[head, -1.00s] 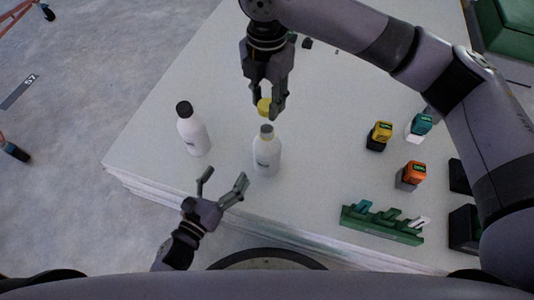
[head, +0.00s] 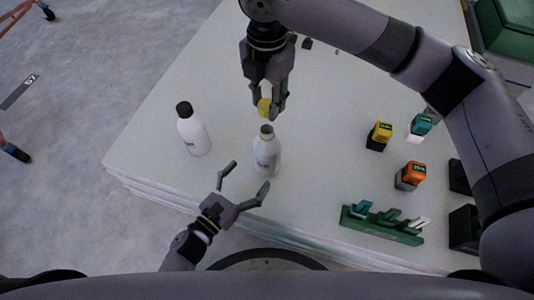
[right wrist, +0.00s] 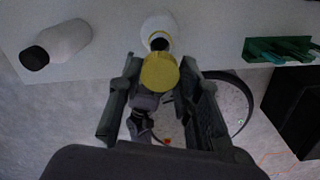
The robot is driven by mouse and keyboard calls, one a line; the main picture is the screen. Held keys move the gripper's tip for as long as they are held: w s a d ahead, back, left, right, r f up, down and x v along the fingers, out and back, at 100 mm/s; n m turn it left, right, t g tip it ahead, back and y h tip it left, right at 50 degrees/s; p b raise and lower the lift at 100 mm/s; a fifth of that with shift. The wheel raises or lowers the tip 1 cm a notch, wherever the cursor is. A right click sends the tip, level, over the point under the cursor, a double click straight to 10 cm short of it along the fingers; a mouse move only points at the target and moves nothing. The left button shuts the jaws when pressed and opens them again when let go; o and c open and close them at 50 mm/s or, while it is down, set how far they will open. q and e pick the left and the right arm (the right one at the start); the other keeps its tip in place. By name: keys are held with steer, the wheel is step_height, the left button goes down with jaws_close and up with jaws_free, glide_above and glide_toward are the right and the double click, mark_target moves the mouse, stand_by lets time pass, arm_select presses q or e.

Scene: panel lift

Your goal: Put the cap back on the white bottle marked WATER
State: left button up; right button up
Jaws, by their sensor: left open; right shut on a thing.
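A yellow cap (head: 264,106) is between the fingers of my right gripper (head: 267,112), which is shut on it just behind and above the open white bottle. The cap also shows in the right wrist view (right wrist: 159,73). The open white bottle (head: 266,154) stands upright with a grey neck and a yellowish ring; its print is too small to read. It is partly behind the cap in the right wrist view (right wrist: 158,27). My left gripper (head: 250,175) is open and empty, in front of the bottle and apart from it.
A second white bottle with a black cap (head: 192,130) stands to the left. Yellow (head: 380,131), teal (head: 421,123) and orange (head: 411,173) devices stand at the right, behind a green rack (head: 382,225). The white table (head: 320,110) is clear around the open bottle.

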arm_select(q)
steer(key=x, duration=0.8)
steer(key=shift+w+d, duration=0.15)
steer(key=c, duration=1.8)
steer(key=shift+o, duration=0.2)
arm_select(e)
glide_above(267, 134)
steer(key=shift+f, duration=2.5)
